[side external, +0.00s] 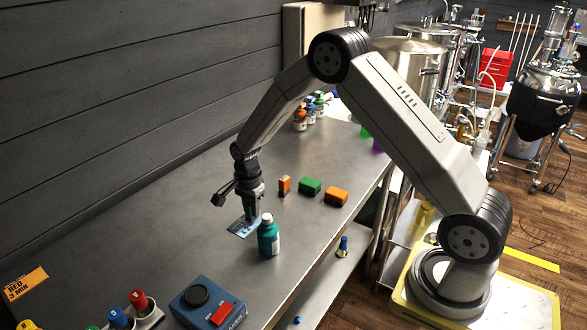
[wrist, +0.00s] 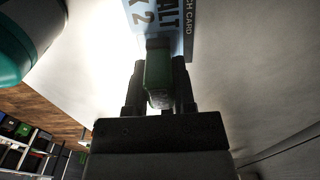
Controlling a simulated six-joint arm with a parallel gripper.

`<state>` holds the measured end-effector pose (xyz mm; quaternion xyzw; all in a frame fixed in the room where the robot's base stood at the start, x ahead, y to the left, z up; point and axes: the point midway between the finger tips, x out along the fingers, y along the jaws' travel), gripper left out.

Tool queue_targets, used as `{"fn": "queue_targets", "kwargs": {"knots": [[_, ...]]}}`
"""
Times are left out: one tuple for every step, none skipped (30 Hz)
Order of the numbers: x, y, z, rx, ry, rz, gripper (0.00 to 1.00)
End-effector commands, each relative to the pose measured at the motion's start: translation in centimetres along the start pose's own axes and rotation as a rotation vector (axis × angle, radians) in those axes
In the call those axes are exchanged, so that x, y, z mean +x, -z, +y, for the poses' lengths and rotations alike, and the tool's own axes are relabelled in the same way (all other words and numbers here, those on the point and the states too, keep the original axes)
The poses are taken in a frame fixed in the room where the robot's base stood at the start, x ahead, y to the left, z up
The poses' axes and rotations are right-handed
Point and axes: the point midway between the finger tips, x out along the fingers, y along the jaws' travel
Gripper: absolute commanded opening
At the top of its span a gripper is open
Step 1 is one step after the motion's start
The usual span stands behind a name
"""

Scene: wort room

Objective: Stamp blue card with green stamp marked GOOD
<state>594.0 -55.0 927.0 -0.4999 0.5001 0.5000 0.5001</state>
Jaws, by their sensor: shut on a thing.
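My gripper (side external: 251,192) is shut on a green stamp (side external: 250,209), held upright with its lower end over the blue card (side external: 241,229). In the wrist view, the green stamp (wrist: 158,78) sits between the two dark fingers of my gripper (wrist: 157,92). Its far end overlaps the light blue card (wrist: 172,22), which carries dark print, partly cut off. I cannot tell whether the stamp touches the card. No GOOD marking is readable. The card lies flat on the metal table, partly hidden by the stamp and gripper.
A teal bottle (side external: 268,238) stands close beside the card; it also shows in the wrist view (wrist: 22,45). Orange and green blocks (side external: 310,187) lie to the right. A blue box (side external: 207,302) and colored-handled items (side external: 139,301) stand at the front.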

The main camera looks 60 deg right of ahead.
Motion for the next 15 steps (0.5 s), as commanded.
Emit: {"fn": "queue_targets", "kwargs": {"knots": [[0.04, 0.0, -0.02, 0.0, 0.0, 0.0, 0.0], [0.06, 0.0, -0.02, 0.0, 0.001, 0.0, 0.0], [0.1, 0.0, -0.02, 0.0, 0.001, 0.0, 0.0], [0.12, 0.0, -0.02, 0.0, 0.001, 0.0, 0.0], [0.14, 0.0, -0.03, 0.0, 0.001, 0.0, 0.0], [0.18, 0.0, -0.03, 0.0, 0.001, 0.0, 0.0], [0.2, 0.0, -0.03, 0.0, 0.001, 0.0, 0.0], [0.23, 0.0, -0.03, 0.0, 0.001, 0.0, 0.0], [0.26, 0.0, -0.03, 0.0, 0.001, 0.0, 0.0], [0.29, 0.0, -0.03, 0.0, 0.001, 0.0, 0.0], [0.31, 0.0, -0.03, 0.0, 0.001, 0.0, 0.0], [0.35, 0.0, -0.03, 0.0, 0.001, 0.0, 0.0], [0.37, 0.0, -0.03, 0.0, 0.001, 0.0, 0.0], [0.4, 0.01, -0.03, 0.0, 0.001, 0.0, 0.0], [0.43, 0.01, -0.04, 0.0, 0.001, 0.0, 0.0]]}}
